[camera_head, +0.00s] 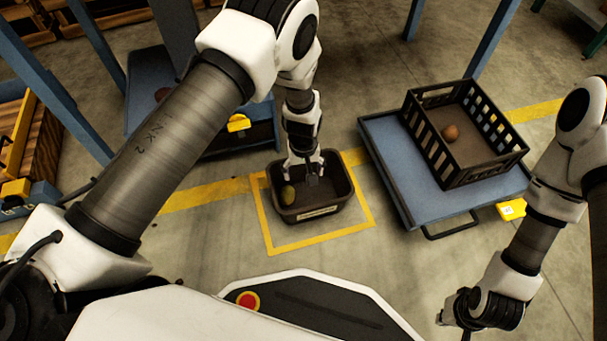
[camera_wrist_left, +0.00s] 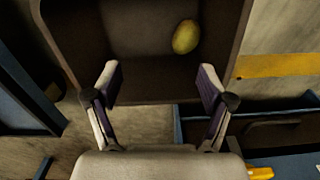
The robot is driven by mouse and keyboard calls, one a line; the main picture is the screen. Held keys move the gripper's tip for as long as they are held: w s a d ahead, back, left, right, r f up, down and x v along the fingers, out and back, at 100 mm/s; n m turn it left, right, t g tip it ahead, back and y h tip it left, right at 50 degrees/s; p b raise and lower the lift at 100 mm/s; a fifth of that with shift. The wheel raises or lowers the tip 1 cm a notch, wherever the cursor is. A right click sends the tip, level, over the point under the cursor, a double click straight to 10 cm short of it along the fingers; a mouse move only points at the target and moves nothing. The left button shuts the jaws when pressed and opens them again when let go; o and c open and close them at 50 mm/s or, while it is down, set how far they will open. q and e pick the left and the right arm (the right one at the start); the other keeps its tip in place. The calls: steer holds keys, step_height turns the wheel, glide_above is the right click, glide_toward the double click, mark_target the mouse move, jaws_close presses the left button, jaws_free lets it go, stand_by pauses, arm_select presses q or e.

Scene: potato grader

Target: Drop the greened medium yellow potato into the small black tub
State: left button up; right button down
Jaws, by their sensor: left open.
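The greened yellow potato (camera_head: 288,195) lies inside the small black tub (camera_head: 318,213), toward its left side in the head view. In the left wrist view the potato (camera_wrist_left: 186,37) rests on the floor of the tub (camera_wrist_left: 98,35), beyond the fingertips and apart from them. My left gripper (camera_head: 305,162) is over the far edge of the tub, pointing down. Its fingers (camera_wrist_left: 160,85) are spread open with nothing between them. My right gripper (camera_head: 468,310) is at the lower right, away from the tub; its fingers are too unclear to judge.
The tub stands inside a yellow floor square (camera_head: 268,246). To the right, a blue platform (camera_head: 398,180) bears a black slatted crate (camera_head: 480,172) with a brown potato (camera_head: 451,132). A blue cart (camera_head: 215,140) stands behind my left arm. Open floor lies around the tub.

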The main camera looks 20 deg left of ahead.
arm_select(q)
step_height(320, 180, up, 10)
steer(key=shift+f, duration=0.2)
